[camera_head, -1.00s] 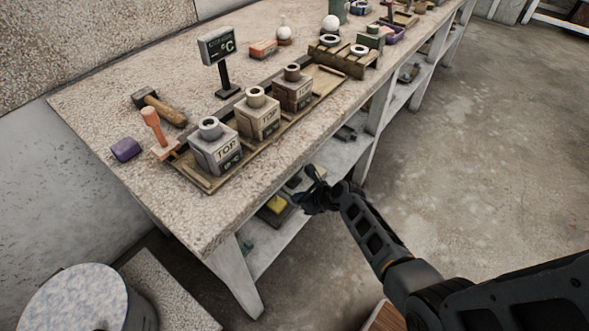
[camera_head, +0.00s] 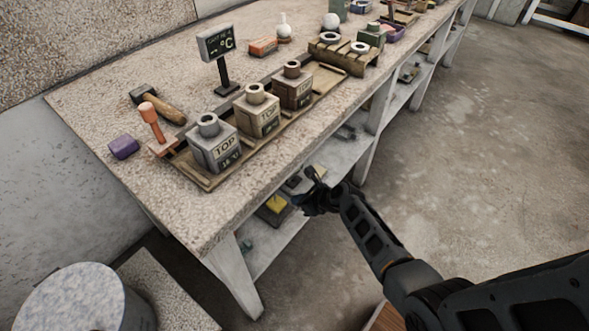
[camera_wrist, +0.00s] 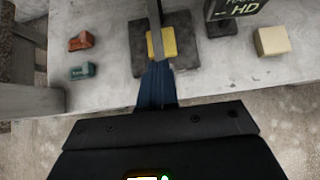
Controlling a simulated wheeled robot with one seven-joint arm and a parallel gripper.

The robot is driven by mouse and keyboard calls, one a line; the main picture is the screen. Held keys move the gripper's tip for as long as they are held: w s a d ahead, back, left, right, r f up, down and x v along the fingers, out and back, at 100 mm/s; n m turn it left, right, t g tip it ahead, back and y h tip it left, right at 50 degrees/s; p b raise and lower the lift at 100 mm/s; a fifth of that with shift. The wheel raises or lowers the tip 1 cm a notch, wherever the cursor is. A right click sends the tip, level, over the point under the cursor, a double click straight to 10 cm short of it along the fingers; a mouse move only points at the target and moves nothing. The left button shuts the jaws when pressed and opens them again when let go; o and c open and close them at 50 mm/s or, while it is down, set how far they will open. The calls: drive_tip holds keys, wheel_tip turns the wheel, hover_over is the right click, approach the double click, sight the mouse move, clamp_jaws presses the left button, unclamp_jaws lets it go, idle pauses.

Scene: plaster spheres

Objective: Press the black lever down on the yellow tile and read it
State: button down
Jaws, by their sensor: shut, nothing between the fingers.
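The yellow tile (camera_wrist: 169,42) lies on a dark square base on the shelf under the bench. In the head view the tile (camera_head: 277,203) shows just left of my gripper (camera_head: 298,199). In the wrist view my gripper (camera_wrist: 156,45) is shut and empty, its narrow tip overlapping the tile; I cannot tell whether it touches. A dark upright piece (camera_wrist: 153,10) shows beyond the tip, and may be the black lever. The lever's position is not clear, partly hidden by my fingers.
The bench top (camera_head: 215,210) overhangs the shelf. Above stand TOP boxes (camera_head: 212,148) and a °C sign (camera_head: 217,43).

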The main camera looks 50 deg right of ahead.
drive_tip(key=shift+f+b, duration=0.75)
drive_tip(key=shift+f, duration=0.35)
drive_tip(key=shift+s+r, duration=0.1)
idle(1.0)
wheel_tip(320, 180, up, 7)
drive_tip(key=p, duration=0.8)
drive_tip(key=shift+r, duration=0.1)
idle(0.7)
